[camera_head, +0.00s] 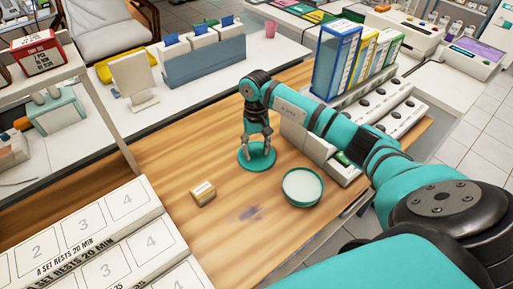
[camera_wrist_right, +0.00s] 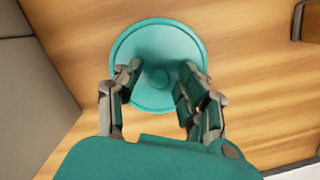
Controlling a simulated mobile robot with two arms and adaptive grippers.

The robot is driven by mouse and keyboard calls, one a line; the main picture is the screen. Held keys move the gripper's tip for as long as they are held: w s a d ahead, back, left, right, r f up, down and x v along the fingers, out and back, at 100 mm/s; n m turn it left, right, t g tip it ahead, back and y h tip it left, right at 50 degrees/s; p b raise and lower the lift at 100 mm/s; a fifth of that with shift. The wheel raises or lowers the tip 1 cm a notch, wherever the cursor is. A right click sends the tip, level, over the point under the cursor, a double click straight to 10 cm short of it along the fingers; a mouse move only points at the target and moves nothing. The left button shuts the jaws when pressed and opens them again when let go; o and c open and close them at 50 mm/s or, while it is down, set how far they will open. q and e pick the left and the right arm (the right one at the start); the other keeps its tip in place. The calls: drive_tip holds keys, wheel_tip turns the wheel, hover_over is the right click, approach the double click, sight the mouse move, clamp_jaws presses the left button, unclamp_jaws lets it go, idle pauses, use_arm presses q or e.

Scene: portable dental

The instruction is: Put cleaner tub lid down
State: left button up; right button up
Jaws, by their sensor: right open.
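The teal round lid (camera_head: 257,163) lies flat on the wooden table. My right gripper (camera_head: 257,147) is directly over it, pointing down, with its fingers apart. In the right wrist view the lid (camera_wrist_right: 155,45) shows a small raised knob at its middle, and my right gripper (camera_wrist_right: 158,90) has a finger on each side, apart from the knob. The cleaner tub (camera_head: 302,187) stands uncovered to the right of the lid, round and teal with white contents. My left gripper is not in view.
A small tan box (camera_head: 203,193) lies to the left of the lid. A grey rack (camera_head: 318,150) and upright binders (camera_head: 335,60) stand behind and right. White numbered trays (camera_head: 100,240) fill the front left.

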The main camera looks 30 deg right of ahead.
drive_tip(key=shift+r+p, duration=0.25)
drive_tip(key=shift+p, duration=0.05)
drive_tip(key=shift+w+r+b, duration=0.15)
drive_tip(key=shift+r+b, duration=0.15)
drive_tip(key=shift+r, duration=0.05)
wheel_tip(320, 180, up, 11)
drive_tip(key=w+b, duration=0.1)
drive_tip(key=b, duration=0.1)
drive_tip(key=shift+d, duration=0.35)
drive_tip(key=shift+r, duration=0.1)
